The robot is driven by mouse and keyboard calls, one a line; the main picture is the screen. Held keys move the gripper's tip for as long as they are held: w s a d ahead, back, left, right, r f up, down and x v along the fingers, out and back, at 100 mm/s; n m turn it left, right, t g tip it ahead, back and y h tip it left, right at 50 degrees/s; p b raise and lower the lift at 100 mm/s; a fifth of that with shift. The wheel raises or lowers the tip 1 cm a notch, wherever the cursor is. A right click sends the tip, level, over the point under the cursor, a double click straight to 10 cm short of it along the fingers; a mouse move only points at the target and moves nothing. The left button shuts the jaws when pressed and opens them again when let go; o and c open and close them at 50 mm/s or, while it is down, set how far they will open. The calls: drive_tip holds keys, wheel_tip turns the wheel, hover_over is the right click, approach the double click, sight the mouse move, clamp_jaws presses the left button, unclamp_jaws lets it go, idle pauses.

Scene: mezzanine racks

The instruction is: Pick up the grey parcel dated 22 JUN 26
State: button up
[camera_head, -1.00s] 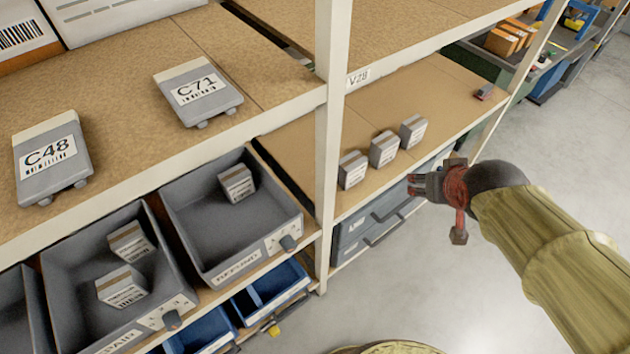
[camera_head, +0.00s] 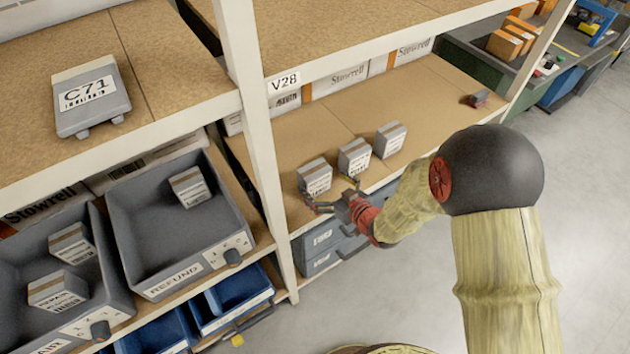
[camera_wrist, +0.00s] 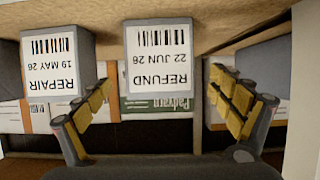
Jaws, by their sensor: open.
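The grey parcel dated 22 JUN 26 (camera_wrist: 158,62) is in the upper middle of the wrist view. Its REFUND label appears upside down. In the head view it seems to be the nearest, leftmost (camera_head: 314,176) of three parcels in a row on the shelf. My gripper (camera_head: 337,197) is open and empty just in front of the row, at the shelf's front edge. In the wrist view its fingers (camera_wrist: 160,92) stand on either side of this parcel's width, apart from it. A grey parcel labelled REPAIR, 19 MAY 26 (camera_wrist: 62,70), stands beside it at left.
Grey bins, including the REFUND bin (camera_head: 165,285), hold other parcels. A C71 box (camera_head: 90,97) is on the left shelf. Blue bins (camera_head: 232,297) sit lower. The shelf right of the row is mostly clear.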

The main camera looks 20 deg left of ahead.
drive_tip(key=b+x, duration=0.2)
drive_tip(key=x, duration=0.4)
drive_tip(key=shift+f, duration=0.2)
drive_tip(key=shift+r, duration=0.1)
drive_tip(key=shift+c, duration=1.2)
drive_tip(key=shift+d, duration=0.1)
drive_tip(key=c, duration=1.1)
drive_tip(key=shift+c, duration=0.7)
